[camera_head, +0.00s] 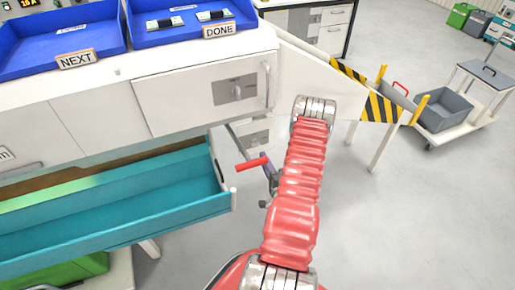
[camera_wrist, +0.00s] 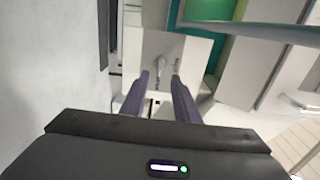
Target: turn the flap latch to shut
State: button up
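In the wrist view a small grey latch lever (camera_wrist: 162,66) sits on a pale panel (camera_wrist: 148,46), beyond my fingertips and roughly between them. My gripper (camera_wrist: 160,78) is open, its two dark fingers apart with nothing held. The fingers appear short of the lever. In the head view a white flap front (camera_head: 170,100) carries a grey latch plate with a knob (camera_head: 237,90) and a vertical bar handle. A smaller pale panel with a dark knob (camera_head: 254,138) shows below it. I cannot tell which one the wrist view shows. My red arm hides most of my gripper there.
A teal drawer (camera_head: 120,215) stands open at the left. A red bar (camera_head: 252,162) shows beside my arm. Blue trays (camera_head: 180,30) stand on the bench. A striped barrier (camera_head: 382,107) and a trolley with a grey bin (camera_head: 443,115) are right. Floor lies clear at lower right.

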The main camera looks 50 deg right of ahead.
aim_at(256, 146)
jog(key=x, duration=0.8)
jog(key=shift+w+d, duration=0.1)
jog(key=shift+w, duration=0.05)
jog(key=shift+c, duration=0.7)
grip_shut()
